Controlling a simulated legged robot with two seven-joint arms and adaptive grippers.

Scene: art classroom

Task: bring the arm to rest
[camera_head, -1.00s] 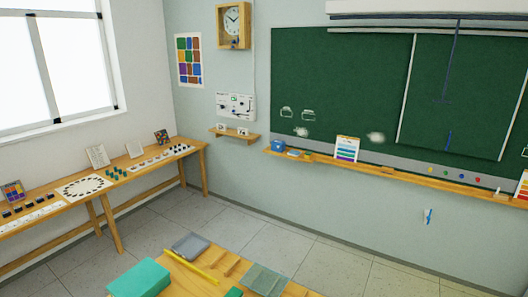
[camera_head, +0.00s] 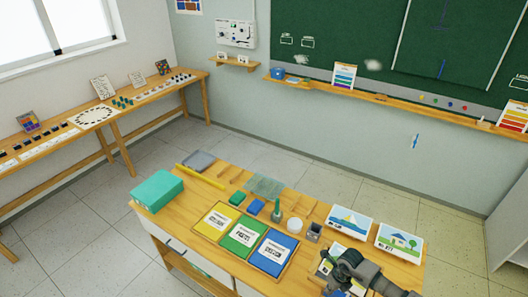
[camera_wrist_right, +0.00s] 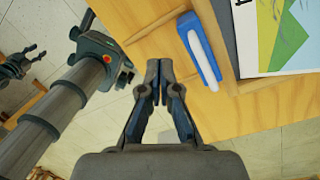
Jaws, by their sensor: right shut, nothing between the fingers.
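My right gripper (camera_head: 343,268) is in the head view at the lower right, over the near right part of the wooden table (camera_head: 195,240). In the right wrist view the right gripper (camera_wrist_right: 157,80) has its fingertips together with nothing between them. Below it are the table's wooden edge and a blue object with a white strip (camera_wrist_right: 200,50), apart from the fingers. A second gripper, apparently my left (camera_wrist_right: 22,62), shows small at the left edge of the wrist view. Its jaws are too small to judge. It does not show in the head view.
The table holds a teal box (camera_head: 157,188), yellow, green and blue cards (camera_head: 243,237), a white pot (camera_head: 294,225) and two picture cards (camera_head: 350,222). A side bench (camera_head: 120,115) stands under the window. Open tiled floor (camera_head: 60,220) lies between them.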

